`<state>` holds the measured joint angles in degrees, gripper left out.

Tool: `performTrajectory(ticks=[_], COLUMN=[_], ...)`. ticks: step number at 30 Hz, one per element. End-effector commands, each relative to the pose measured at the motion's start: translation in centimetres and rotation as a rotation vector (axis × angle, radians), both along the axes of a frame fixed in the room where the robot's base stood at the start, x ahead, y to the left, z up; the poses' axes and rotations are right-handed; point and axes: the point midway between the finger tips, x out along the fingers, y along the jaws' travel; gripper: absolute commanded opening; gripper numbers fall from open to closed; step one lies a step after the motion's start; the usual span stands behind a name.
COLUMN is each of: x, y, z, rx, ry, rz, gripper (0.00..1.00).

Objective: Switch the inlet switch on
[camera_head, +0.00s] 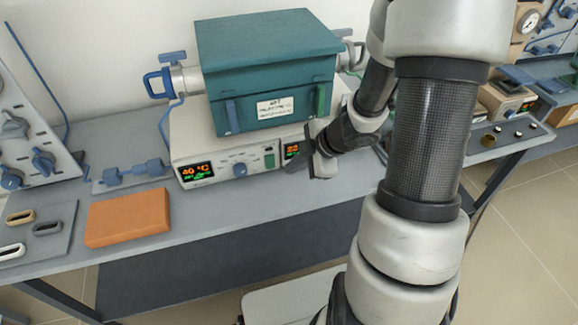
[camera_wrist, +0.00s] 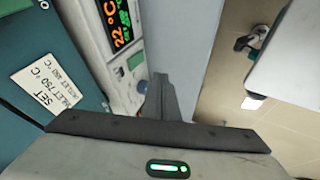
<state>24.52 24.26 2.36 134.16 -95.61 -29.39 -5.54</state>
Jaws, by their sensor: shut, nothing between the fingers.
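The teal furnace (camera_head: 265,75) sits on a pale control base (camera_head: 215,150). Its left display (camera_head: 197,171) reads about 40 °C. Beside it are a blue knob (camera_head: 239,170) and a green rocker switch (camera_head: 269,159). A second display (camera_head: 292,151) is partly covered by my gripper (camera_head: 312,163). My gripper (camera_wrist: 158,85) is shut and empty, at the panel's right part. It hides part of the panel; I cannot tell whether it touches, nor which switch is the inlet's.
A white label (camera_wrist: 45,82) gives inlet and outlet set temperatures. An orange block (camera_head: 128,217) lies on the grey bench (camera_head: 190,225) at left. The bench strip before the panel is clear.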

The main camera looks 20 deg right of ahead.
Motion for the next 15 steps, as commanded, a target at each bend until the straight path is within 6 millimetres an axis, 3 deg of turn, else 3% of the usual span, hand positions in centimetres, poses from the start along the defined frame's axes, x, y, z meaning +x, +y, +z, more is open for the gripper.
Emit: performTrajectory(ticks=[1, 9, 12, 15], x=[0.4, 3.0, 4.0, 5.7], y=[0.4, 2.5, 3.1, 3.0], z=[-1.4, -6.3, -7.4, -7.0], rx=[0.001, 0.001, 0.000, -0.001], ry=[0.001, 0.001, 0.000, -0.002], rz=[0.003, 0.002, 0.002, 0.004], gripper=[0.00, 0.00, 0.00, 0.00])
